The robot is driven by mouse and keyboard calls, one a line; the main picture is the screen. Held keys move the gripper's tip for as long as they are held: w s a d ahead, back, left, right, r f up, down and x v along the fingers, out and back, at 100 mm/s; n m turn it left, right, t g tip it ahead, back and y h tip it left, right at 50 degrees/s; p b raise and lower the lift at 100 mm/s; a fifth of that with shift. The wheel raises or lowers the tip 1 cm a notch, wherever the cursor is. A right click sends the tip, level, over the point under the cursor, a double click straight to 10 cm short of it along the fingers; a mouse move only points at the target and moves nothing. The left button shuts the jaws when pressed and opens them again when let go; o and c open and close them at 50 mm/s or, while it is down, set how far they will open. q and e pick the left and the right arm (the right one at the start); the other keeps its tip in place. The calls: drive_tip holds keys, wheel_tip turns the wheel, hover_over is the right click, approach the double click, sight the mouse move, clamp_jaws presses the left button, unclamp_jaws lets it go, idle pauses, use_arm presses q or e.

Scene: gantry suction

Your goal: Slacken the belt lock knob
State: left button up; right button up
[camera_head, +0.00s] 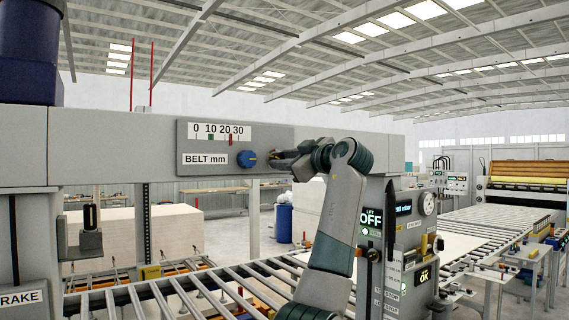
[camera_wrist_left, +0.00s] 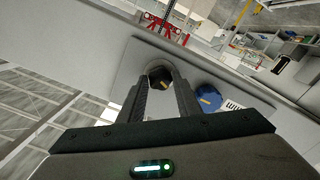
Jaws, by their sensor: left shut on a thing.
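The grey belt panel (camera_head: 215,146) on the beam carries a 0 to 30 scale, a "BELT mm" label and a blue knob (camera_head: 246,159). My left gripper (camera_head: 275,158) reaches the panel just right of the blue knob. In the left wrist view, its two fingers are shut on a small black knob (camera_wrist_left: 160,81) with a yellowish mark, which I take for the belt lock knob. The blue knob (camera_wrist_left: 208,97) sits beside the right finger, apart from it. In the head view the gripper mostly hides the black knob. My right gripper is not in view.
A control post (camera_head: 405,240) with an "OFF" display and a gauge stands close right of my left arm. A roller conveyor (camera_head: 180,295) runs below the beam. A blue motor-like housing (camera_head: 30,55) stands at upper left.

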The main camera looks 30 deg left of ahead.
use_arm(q)
drive_tip(key=shift+n, duration=0.5)
drive_tip(key=o, duration=1.1)
drive_tip(key=shift+c, duration=0.2)
drive_tip(key=shift+d, duration=0.1)
drive_tip(key=b+v, duration=0.8)
drive_tip(key=v, duration=0.9)
drive_tip(key=shift+s+d, duration=0.15)
